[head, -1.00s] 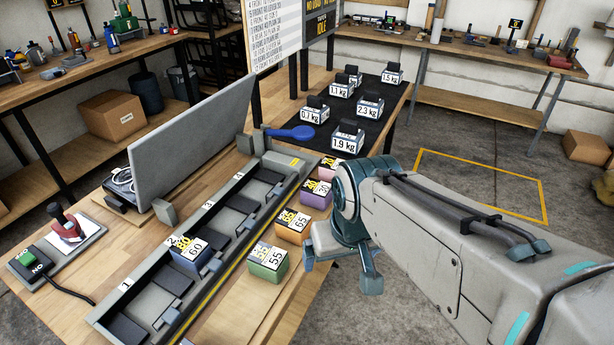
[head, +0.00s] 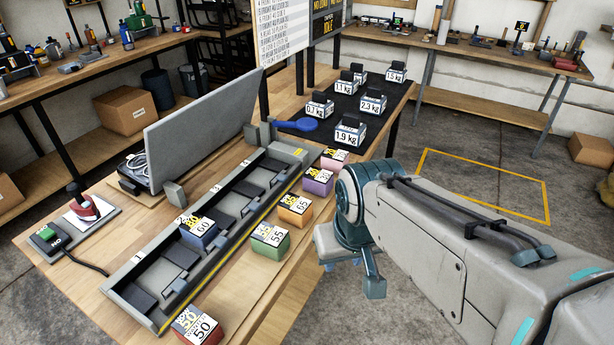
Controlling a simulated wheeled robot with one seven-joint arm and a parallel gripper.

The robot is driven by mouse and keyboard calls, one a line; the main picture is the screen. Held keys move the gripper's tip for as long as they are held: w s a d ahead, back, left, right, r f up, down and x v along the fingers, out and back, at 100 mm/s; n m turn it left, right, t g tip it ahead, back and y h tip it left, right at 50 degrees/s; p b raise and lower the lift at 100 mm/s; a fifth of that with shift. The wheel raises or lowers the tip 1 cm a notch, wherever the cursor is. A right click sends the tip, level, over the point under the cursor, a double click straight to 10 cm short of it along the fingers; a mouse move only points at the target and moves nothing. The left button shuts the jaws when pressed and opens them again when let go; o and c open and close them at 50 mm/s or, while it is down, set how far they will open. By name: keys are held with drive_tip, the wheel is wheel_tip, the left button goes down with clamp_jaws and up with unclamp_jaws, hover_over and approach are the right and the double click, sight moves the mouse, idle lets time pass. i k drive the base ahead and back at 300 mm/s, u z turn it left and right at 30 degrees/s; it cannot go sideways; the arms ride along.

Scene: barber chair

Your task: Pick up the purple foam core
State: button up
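The purple foam core (head: 318,182) is a small block with a yellow, white and black label on top. It sits on the wooden bench in a row of coloured blocks, between a pink block (head: 334,160) behind and an orange block (head: 295,209) in front. My gripper (head: 351,275) is to the right of the row and nearer the camera, apart from the purple block. Its two teal fingertips show apart with nothing visible between them. Part of the gripper is hidden behind my arm.
A green block (head: 270,242) and a red block (head: 200,326) continue the row. Left of it runs a slotted grey tray (head: 140,290) holding a blue block (head: 198,232). A grey panel (head: 215,130) stands behind. Labelled weights (head: 349,134) sit on a black mat.

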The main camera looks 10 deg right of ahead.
sight(319, 182)
drive_tip(key=z, duration=0.05)
drive_tip(key=k, duration=1.05)
drive_tip(key=z, duration=0.8)
drive_tip(key=i, duration=0.9)
drive_tip(key=z, duration=0.35)
drive_tip(key=i, duration=0.9)
drive_tip(key=u, duration=1.05)
drive_tip(key=i, duration=0.55)
drive_tip(key=u, duration=0.65)
